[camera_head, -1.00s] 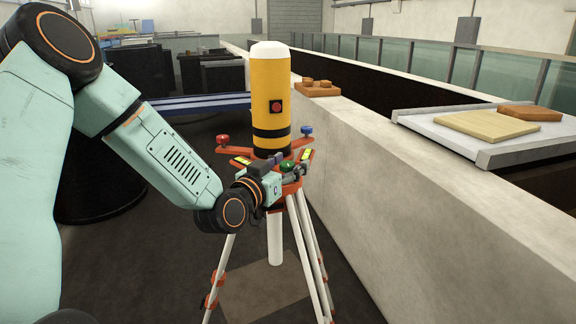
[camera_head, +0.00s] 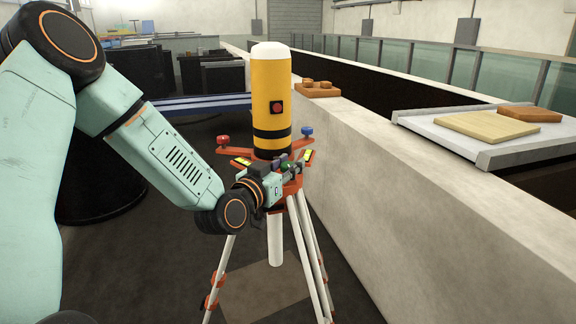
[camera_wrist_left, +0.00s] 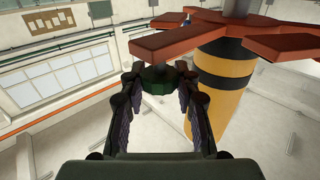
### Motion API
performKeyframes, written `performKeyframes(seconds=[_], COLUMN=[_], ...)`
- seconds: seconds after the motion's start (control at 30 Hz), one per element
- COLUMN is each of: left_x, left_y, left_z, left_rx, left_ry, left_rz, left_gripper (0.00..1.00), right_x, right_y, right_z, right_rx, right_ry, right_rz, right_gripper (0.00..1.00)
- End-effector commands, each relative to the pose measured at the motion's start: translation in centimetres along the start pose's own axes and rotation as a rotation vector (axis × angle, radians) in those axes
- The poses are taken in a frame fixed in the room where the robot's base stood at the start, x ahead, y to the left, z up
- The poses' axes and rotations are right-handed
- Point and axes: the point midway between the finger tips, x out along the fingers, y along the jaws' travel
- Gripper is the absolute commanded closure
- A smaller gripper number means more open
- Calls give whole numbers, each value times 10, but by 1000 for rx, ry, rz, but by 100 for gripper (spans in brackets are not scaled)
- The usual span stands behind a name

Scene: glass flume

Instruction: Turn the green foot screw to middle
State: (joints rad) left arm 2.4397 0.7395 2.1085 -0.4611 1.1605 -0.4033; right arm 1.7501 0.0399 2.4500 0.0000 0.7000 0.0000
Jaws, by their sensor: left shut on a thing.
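A red foot screw (camera_head: 223,140) and a blue foot screw (camera_head: 307,131) stand on the other arms. A yellow cylinder (camera_head: 271,95) stands upright on top. My right gripper is not seen.
The tripod's white legs (camera_head: 275,240) stand on the dark floor. A pale flume wall (camera_head: 400,180) runs close on the right. A white tray (camera_head: 480,158) with a wooden board (camera_head: 487,124) and a brown block (camera_head: 530,112) rests across it.

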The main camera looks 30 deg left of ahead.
Motion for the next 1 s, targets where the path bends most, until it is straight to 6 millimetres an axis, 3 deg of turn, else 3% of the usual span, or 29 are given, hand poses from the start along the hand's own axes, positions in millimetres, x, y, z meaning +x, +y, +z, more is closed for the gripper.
performKeyframes(seconds=[0.4, 0.43, 0.7, 1.0], left_x=[0, 0, 0, -1], left_y=[0, 0, 0, 0], left_z=[1, 1, 1, 0], left_rx=[0, 0, 0, -1], left_ry=[-1, -1, -1, 0], left_rz=[-42, -42, -42, -43], left_gripper=[100, 67, 44, 44], right_x=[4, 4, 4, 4], right_y=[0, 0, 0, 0], right_z=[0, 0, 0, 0], right_rx=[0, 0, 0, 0], right_ry=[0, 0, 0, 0], right_rz=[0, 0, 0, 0], right_gripper=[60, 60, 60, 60])
